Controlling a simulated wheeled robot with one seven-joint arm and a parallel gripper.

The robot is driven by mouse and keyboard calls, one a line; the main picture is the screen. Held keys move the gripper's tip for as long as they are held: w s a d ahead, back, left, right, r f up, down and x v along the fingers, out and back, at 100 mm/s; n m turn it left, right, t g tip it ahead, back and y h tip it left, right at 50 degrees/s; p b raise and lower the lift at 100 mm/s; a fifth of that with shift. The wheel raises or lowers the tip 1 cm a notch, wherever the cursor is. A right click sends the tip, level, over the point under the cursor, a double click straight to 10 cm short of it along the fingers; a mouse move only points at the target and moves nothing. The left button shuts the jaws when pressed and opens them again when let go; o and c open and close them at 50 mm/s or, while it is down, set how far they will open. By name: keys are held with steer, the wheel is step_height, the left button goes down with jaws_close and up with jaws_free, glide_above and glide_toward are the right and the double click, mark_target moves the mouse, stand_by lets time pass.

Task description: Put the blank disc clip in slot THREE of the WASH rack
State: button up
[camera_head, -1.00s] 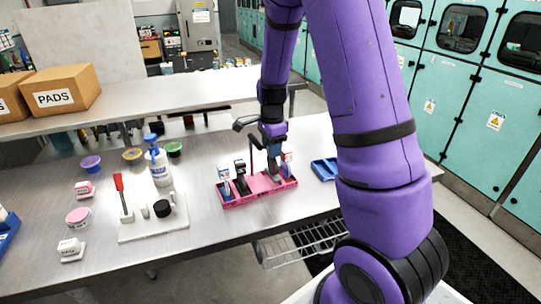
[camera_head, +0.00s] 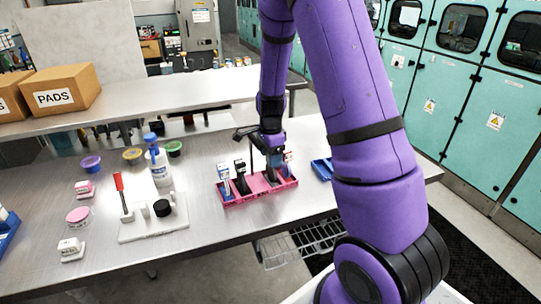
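A pink rack (camera_head: 238,200) stands on the steel table, right of the middle. A white-and-blue clip (camera_head: 224,178) and a black clip (camera_head: 241,176) stand upright in its left part. Another light clip (camera_head: 288,163) stands towards its right end. My gripper (camera_head: 272,176) points down at the right part of the rack, between the black clip and the right clip. Its fingertips are small and partly hidden among the rack and clips, so I cannot tell whether it is open or holds something. I cannot read the rack's label or slot numbers.
A blue tray (camera_head: 322,169) lies right of the rack. A white board (camera_head: 140,230) with a red-handled tool (camera_head: 119,184) and black knob (camera_head: 162,208) lies left. A pump bottle (camera_head: 159,167) stands behind it. A raised shelf (camera_head: 150,101) runs along the back.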

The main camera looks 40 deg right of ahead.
steer(key=shift+r, duration=0.15)
steer(key=s+a+r+n+t, duration=0.1)
steer(key=s+a+r+n, duration=0.15)
steer(key=r, duration=0.75)
steer(key=s+a+r+n+t, duration=0.1)
steer(key=s+a+r+n, duration=0.15)
steer(key=r, duration=0.75)
steer(key=s+a+r+n+t, duration=0.1)
steer(key=s+a+r+n, duration=0.1)
steer(key=s+n, duration=0.3)
steer(key=s+a+r+n+t, duration=0.1)
steer(key=s+a+r+n, duration=0.2)
steer(key=s, duration=0.6)
steer(key=s+a+r+n+t, duration=0.1)
steer(key=s+a+r+n, duration=0.2)
steer(key=s+n, duration=0.4)
steer(key=shift+s+r, duration=0.25)
steer(key=shift+r, duration=0.1)
